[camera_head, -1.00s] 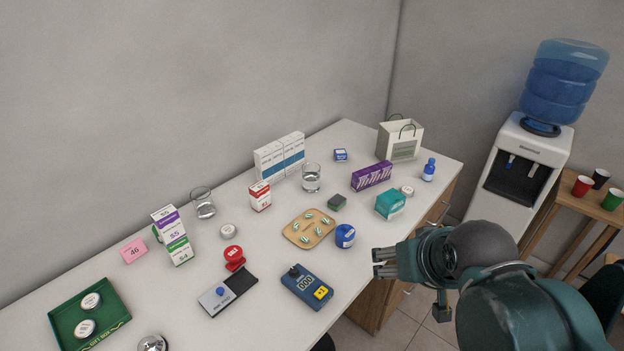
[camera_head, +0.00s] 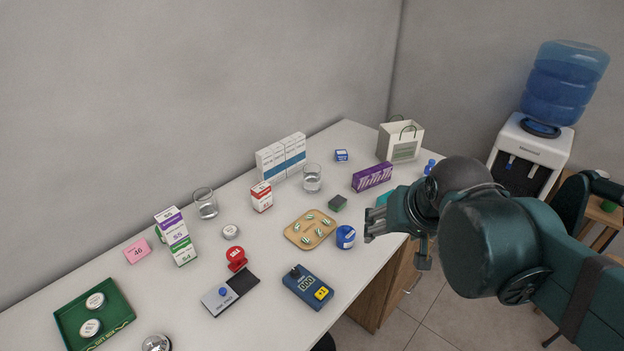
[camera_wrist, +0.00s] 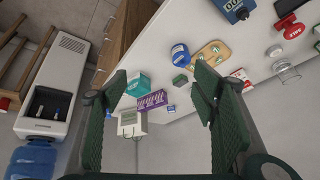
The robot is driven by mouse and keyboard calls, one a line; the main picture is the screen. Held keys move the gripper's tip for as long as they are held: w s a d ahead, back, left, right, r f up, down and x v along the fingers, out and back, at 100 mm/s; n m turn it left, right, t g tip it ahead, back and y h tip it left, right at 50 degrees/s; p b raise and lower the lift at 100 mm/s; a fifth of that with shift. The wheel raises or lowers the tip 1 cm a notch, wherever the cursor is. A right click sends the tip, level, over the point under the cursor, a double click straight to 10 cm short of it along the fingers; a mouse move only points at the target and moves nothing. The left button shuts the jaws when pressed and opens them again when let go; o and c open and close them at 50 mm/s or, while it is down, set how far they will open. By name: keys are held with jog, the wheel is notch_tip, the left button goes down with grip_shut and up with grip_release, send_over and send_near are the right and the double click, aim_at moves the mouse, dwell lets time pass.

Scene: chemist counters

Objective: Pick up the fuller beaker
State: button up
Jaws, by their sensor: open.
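Two clear glass beakers stand upright on the white counter. The left beaker (camera_head: 205,204) holds a little clear liquid; the right beaker (camera_head: 312,179), by the white boxes, looks somewhat fuller, though the levels are small to read. In the wrist view one beaker (camera_wrist: 287,71) shows at the right edge; the other is not clear there, perhaps behind a finger. My gripper (camera_head: 370,227) is open and empty near the counter's front edge, to the right of and nearer than both beakers. Its spread fingers also show in the wrist view (camera_wrist: 160,75).
White boxes (camera_head: 281,158) stand behind the right beaker, a red-and-white box (camera_head: 262,196) to its left. A pill tray (camera_head: 310,229), a blue jar (camera_head: 345,237) and a green-grey block (camera_head: 337,202) lie nearer. A purple box (camera_head: 372,177) is to the right. Stacked cartons (camera_head: 176,236) stand near the left beaker.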

jog(key=w+a+r+m+g+p, duration=0.25)
jog(key=w+r+p, duration=0.2)
jog(key=w, duration=0.85)
jog(key=m+g+p, duration=0.4)
jog(key=m+p, duration=0.5)
jog(key=m, duration=0.2)
send_over(312, 178)
jog(key=w, duration=0.3)
notch_tip(312, 178, down, 17)
jog(key=shift+w+r+t, duration=0.1)
jog(key=shift+t, duration=0.15)
jog(key=shift+f, duration=1.3)
jog(key=shift+w+f, duration=0.15)
jog(key=shift+f, duration=2.45)
